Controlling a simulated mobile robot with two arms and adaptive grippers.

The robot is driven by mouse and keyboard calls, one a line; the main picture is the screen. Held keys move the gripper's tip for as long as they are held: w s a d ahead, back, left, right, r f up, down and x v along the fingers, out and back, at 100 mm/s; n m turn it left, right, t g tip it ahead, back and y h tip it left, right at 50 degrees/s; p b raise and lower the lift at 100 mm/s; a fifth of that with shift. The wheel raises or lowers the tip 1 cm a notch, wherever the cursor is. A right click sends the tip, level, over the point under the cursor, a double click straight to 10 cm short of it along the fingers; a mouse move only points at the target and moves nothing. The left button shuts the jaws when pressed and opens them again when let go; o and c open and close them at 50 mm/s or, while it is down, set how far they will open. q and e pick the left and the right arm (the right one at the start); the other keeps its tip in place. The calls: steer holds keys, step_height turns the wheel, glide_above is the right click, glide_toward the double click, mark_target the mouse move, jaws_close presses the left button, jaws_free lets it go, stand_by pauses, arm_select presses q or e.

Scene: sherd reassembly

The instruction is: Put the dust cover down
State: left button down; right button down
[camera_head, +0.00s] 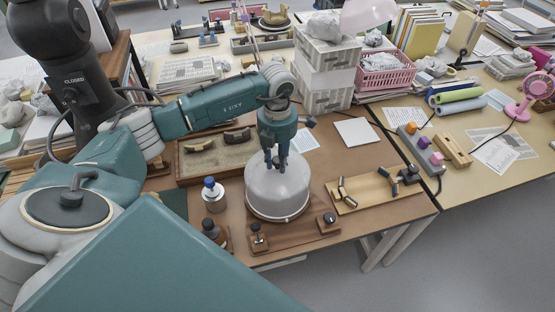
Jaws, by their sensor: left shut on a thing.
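The dust cover (275,192) is a pale, rounded dome with a rim at its lower edge, in the middle of the head view. My left gripper (276,165) comes down from above and is shut on the top of the cover. The cover looks upright. It is over or just at a brown wooden board (289,237) with small dark-knobbed clamps at its front corners. I cannot tell whether the rim touches the board, and what is under the cover is hidden. My right gripper is not in view.
A sand tray (183,165) with sherds lies behind left. A blue-capped bottle (213,197) and a dark-capped brown bottle (214,232) stand close left of the cover. A light wooden board (372,192) with dark clamps lies right. White stacked crates (326,75) stand behind.

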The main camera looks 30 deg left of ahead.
arm_select(q)
steer(key=c, duration=1.4)
jaws_free()
steer(key=shift+c, duration=0.2)
steer(key=shift+r+p, duration=0.6)
step_height(320, 180, up, 12)
steer(key=b, duration=0.4)
